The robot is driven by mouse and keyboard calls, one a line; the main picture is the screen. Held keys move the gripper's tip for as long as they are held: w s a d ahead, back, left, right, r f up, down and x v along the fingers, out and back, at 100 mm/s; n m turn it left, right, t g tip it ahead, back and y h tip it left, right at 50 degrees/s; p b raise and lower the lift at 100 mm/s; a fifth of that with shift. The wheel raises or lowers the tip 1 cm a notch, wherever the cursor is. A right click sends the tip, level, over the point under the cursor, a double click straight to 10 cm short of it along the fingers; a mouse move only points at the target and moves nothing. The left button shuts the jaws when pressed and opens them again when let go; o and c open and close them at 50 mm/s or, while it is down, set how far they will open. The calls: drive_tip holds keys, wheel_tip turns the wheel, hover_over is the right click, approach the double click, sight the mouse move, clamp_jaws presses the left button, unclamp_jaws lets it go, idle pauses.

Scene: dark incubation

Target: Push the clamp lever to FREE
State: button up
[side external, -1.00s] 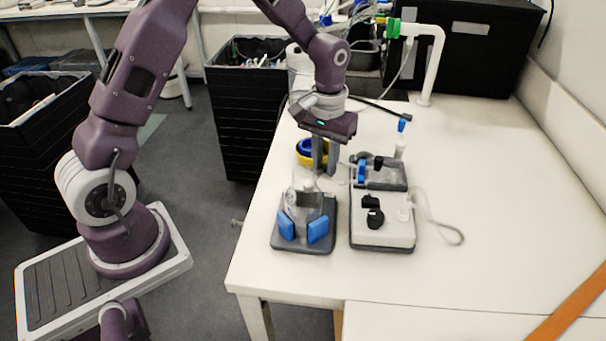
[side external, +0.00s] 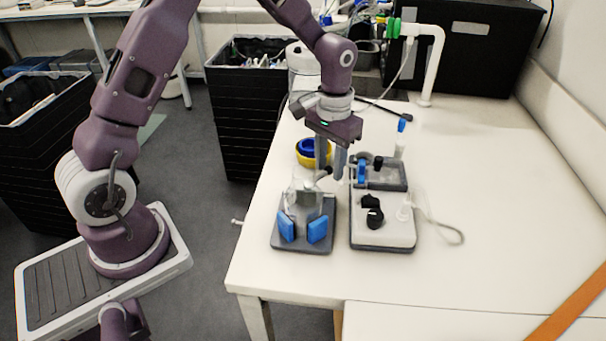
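A grey base plate (side external: 304,246) carries a clear vessel (side external: 298,195) behind two blue pads (side external: 318,229). To its right stands a white-topped unit (side external: 397,229) with black knobs (side external: 375,218). Behind that unit is a grey tray-like holder (side external: 393,184) with an upright blue part (side external: 361,172). I cannot tell which part is the clamp lever, and no FREE marking is readable. My gripper (side external: 331,177) points down, slightly tilted, above the gap between the vessel and the grey holder. Its fingers show a gap with nothing seen between them. Contact at the fingertips cannot be made out.
A yellow and blue ring-shaped item (side external: 306,153) sits just behind and left of my fingers. A blue-capped bottle (side external: 400,143) stands behind the grey holder. A pale tube (side external: 452,229) loops right of the white-topped unit.

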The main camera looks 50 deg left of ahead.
sight(329, 168)
drive_tip(key=shift+r, duration=2.2)
drive_tip(key=shift+s+r, duration=0.15)
drive_tip(key=shift+r, duration=0.1)
drive_tip(key=s+r+t, duration=0.2)
drive_tip(key=s+r, duration=0.7)
drive_tip(key=r, duration=0.2)
drive_tip(key=s+d+r+t, duration=0.1)
drive_tip(key=s, duration=0.7)
drive_tip(key=s+d+r+m+t, duration=0.1)
drive_tip(key=s+r+t, duration=0.1)
drive_tip(key=s, duration=0.6)
drive_tip(key=shift+s+t, duration=0.25)
drive_tip(key=shift+t, duration=0.05)
drive_tip(key=shift+d, duration=0.1)
